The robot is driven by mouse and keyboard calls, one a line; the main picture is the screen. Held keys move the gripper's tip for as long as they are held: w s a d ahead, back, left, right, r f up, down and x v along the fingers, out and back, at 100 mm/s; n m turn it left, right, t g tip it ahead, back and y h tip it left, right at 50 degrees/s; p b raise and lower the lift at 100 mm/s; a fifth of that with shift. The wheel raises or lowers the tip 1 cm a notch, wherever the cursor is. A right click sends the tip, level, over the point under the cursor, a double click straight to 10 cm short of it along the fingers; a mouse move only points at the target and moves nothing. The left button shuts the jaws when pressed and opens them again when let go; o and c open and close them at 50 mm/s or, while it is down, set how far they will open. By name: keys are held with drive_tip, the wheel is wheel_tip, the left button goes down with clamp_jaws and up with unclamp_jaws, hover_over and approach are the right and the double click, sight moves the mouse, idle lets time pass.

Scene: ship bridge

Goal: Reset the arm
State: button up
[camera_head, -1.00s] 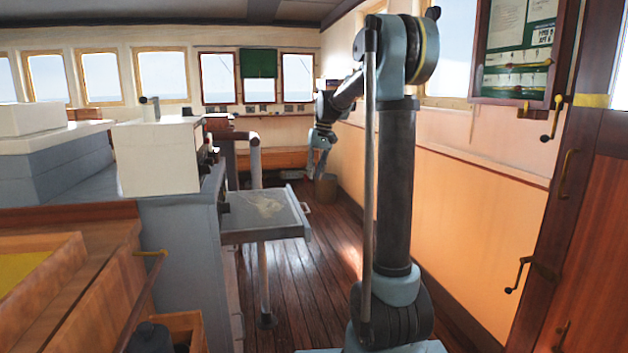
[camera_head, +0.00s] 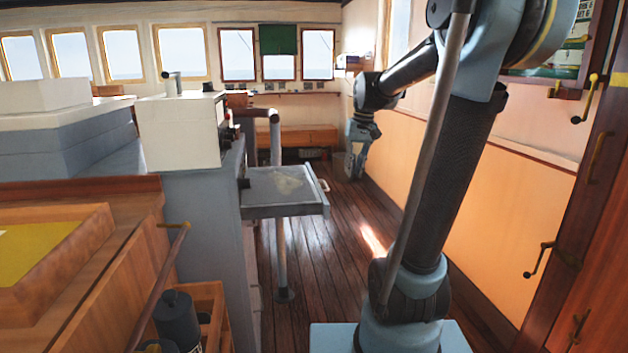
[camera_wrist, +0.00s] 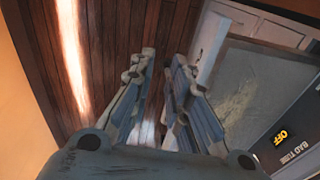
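My arm reaches forward and to the right side of the aisle in the head view. My gripper (camera_head: 353,172) hangs from its end, pointing down, above the wooden floor near the right wall. In the wrist view, the two grey-blue fingers of my gripper (camera_wrist: 163,58) stand apart, with only floor showing between them. It holds nothing.
A small metal shelf (camera_head: 283,190) on a pole juts into the aisle, left of my arm. A white box (camera_head: 180,132) stands on the grey console. The orange-panelled wall (camera_head: 520,205) runs close along the right. The wooden floor (camera_head: 318,265) between is clear.

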drive_tip(key=s+d+f, duration=0.3)
drive_tip(key=s+f, duration=0.6)
drive_tip(key=s, duration=0.3)
drive_tip(key=s+d+f+m+t+h, duration=0.1)
drive_tip(key=s+d+f, duration=0.2)
drive_tip(key=s+f, duration=0.5)
drive_tip(key=s, duration=0.3)
drive_tip(key=shift+s+f+t, duration=0.3)
drive_tip(key=shift+s+f, duration=0.1)
drive_tip(key=shift+s, duration=0.1)
